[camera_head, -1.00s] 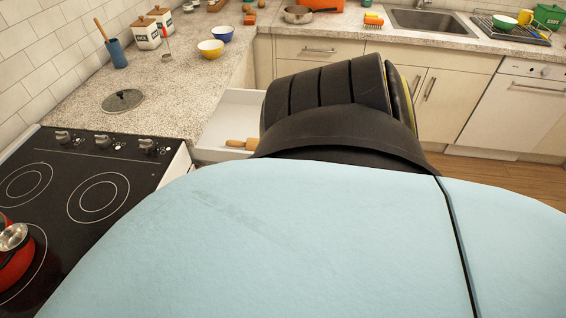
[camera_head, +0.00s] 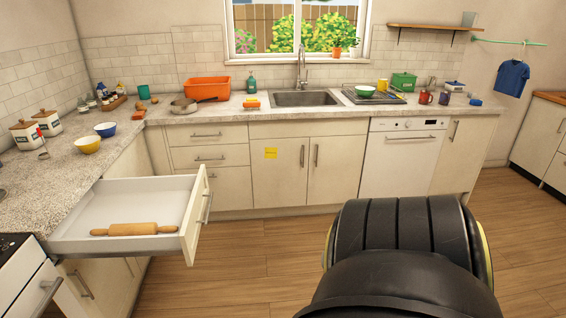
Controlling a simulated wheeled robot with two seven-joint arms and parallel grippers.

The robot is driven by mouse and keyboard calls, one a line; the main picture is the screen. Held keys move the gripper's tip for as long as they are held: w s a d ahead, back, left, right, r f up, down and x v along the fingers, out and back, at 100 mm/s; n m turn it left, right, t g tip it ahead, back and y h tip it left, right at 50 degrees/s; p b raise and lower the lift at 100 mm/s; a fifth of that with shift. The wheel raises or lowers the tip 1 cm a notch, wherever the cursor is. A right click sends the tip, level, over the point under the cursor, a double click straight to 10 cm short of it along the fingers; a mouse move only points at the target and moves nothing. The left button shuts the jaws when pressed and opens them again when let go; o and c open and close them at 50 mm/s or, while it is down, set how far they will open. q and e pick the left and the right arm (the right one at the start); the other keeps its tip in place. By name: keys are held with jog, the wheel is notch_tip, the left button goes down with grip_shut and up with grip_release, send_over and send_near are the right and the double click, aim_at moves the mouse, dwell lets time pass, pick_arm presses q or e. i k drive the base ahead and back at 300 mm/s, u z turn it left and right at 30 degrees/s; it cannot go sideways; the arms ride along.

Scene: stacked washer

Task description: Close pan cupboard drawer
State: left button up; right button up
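A white drawer (camera_head: 90,232) stands pulled out from the left counter, below the worktop. Its cream front panel (camera_head: 193,228) faces right and carries a metal bar handle (camera_head: 207,208). A wooden rolling pin (camera_head: 133,229) lies inside the drawer. Neither of my grippers shows in this view. A thick black ribbed part, which looks like one of my own arm links, fills the bottom right, apart from the drawer in the picture.
Below the drawer is a cupboard door (camera_head: 88,288); the oven edge (camera_head: 35,290) is at the lower left. Bowls and canisters stand on the left worktop. Closed cabinets (camera_head: 308,170) and a white dishwasher (camera_head: 402,165) line the back. The wooden floor (camera_head: 245,260) between is clear.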

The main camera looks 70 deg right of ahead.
aim_at(179, 200)
jog(key=z, duration=2.5)
jog(key=i, duration=0.1)
jog(key=u, duration=1.3)
